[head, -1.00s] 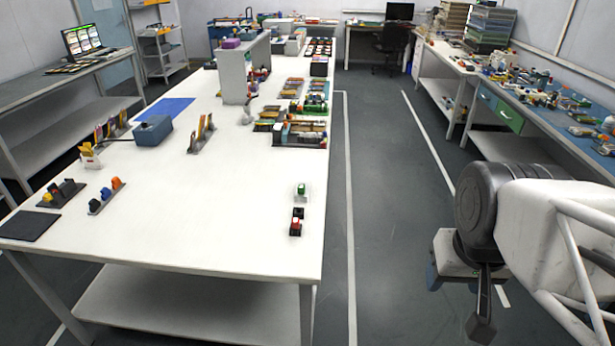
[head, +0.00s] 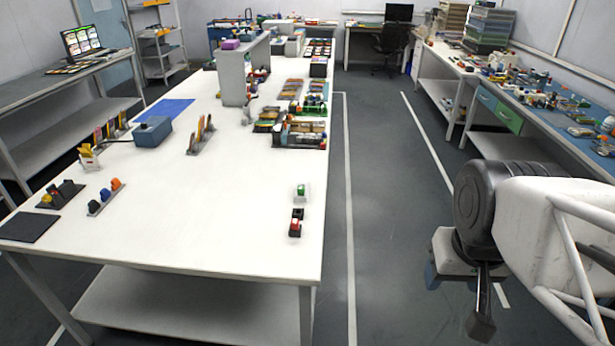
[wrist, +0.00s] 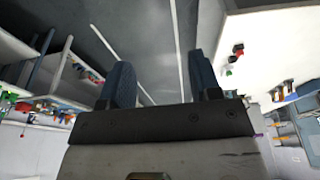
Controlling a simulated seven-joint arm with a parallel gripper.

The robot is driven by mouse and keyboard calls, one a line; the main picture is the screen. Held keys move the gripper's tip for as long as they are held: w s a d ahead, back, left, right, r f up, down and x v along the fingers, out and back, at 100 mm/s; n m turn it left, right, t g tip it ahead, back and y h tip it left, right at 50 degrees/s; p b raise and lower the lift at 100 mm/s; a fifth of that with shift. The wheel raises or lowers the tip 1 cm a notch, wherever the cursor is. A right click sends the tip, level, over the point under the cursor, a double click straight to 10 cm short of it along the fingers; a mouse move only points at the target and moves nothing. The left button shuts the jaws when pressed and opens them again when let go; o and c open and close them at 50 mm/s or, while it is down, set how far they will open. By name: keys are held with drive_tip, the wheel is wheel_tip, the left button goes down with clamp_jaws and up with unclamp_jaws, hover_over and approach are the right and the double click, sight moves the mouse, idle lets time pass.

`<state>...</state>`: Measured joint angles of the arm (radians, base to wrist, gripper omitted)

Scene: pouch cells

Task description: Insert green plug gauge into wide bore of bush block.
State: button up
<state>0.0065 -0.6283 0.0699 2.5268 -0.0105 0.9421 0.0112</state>
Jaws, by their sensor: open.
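My gripper (wrist: 160,62) is open and empty, its two dark fingers apart in the wrist view. In the head view its end (head: 481,318) hangs over the floor, well right of the white table. A small green-topped white piece (head: 301,190) stands near the table's right edge, with a black block with red (head: 296,223) just in front of it. Both also show small in the wrist view, the green piece (wrist: 229,72) and the red one (wrist: 238,49). I cannot tell for certain which things are the green plug gauge and the bush block; no bore is discernible.
On the white table (head: 215,235) stand racks of coloured pieces (head: 105,197), a blue-grey box (head: 153,132), a dark mat (head: 29,228) and crowded bins (head: 303,134). The table's front middle is clear. A cluttered blue bench (head: 560,125) runs along the right.

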drive_tip(key=w+a+r+n, duration=0.2)
drive_tip(key=w, duration=0.6)
drive_tip(key=w+a+r+n, duration=0.1)
drive_tip(key=w+a+n, duration=0.15)
drive_tip(key=w, duration=0.65)
drive_tip(key=n+g, duration=0.3)
drive_tip(key=n, duration=1.1)
hover_over(302, 187)
drive_tip(key=shift+m, duration=0.25)
wheel_tip(302, 187, down, 23)
drive_tip(key=shift+d+r, duration=0.1)
drive_tip(key=shift+d, duration=0.05)
drive_tip(key=shift+a, duration=0.2)
drive_tip(key=shift+f, duration=0.3)
drive_tip(key=shift+f, duration=1.15)
drive_tip(key=shift+f, duration=0.15)
